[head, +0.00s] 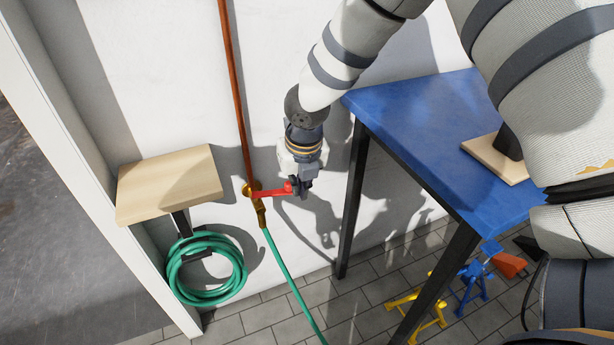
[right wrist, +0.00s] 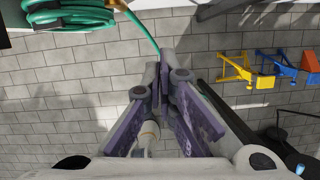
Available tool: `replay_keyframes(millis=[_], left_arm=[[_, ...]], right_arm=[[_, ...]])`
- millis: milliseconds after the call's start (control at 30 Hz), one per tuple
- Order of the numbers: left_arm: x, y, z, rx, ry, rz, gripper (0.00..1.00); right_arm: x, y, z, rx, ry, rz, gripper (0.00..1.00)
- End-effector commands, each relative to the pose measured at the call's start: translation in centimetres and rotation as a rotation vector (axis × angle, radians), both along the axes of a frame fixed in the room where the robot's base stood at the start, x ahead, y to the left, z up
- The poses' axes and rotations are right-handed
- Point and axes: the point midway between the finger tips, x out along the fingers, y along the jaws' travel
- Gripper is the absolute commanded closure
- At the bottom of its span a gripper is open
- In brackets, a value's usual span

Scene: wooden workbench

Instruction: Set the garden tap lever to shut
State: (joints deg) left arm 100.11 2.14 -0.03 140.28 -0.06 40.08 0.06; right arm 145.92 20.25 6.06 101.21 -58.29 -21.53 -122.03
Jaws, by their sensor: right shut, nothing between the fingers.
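The garden tap (head: 254,189) is a brass fitting on a copper pipe against the white wall in the head view. Its red lever (head: 271,192) points to the right, roughly across the pipe. My right gripper (head: 301,191) is at the lever's free end; its fingers are shut with nothing between them. I cannot tell whether they touch the lever. In the right wrist view the fingertips (right wrist: 164,72) are close together over the paving. A bit of brass shows at the top edge there, but the red lever does not. My left gripper is not in view.
A green hose (head: 283,270) runs down from the tap. A coiled hose (head: 190,284) hangs below a wooden shelf (head: 170,184) on the left. A blue table (head: 415,125) stands on the right, with yellow and blue stands (head: 472,282) on the floor near it.

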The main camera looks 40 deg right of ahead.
Motion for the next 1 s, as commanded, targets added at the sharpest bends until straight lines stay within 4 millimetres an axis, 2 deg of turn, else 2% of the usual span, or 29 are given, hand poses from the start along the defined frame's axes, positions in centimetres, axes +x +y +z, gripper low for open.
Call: replay_keyframes(millis=[33,300,333,433,600,1000], left_arm=[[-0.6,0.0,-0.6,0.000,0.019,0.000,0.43],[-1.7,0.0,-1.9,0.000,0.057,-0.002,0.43],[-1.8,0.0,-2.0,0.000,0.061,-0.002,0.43],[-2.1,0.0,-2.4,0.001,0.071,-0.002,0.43],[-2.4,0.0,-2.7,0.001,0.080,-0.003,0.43],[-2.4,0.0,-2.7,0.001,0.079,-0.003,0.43]], right_arm=[[0.1,-0.1,-2.0,0.000,0.012,-0.001,1.00],[1.4,-0.5,-7.5,0.000,0.009,-0.002,1.00],[1.9,-0.7,-7.8,0.002,0.005,-0.004,1.00],[3.6,-1.3,-7.6,0.005,0.002,-0.008,1.00],[5.2,-1.7,-7.5,0.002,0.001,-0.007,1.00],[5.4,-1.8,-7.3,0.001,0.001,-0.004,1.00]])
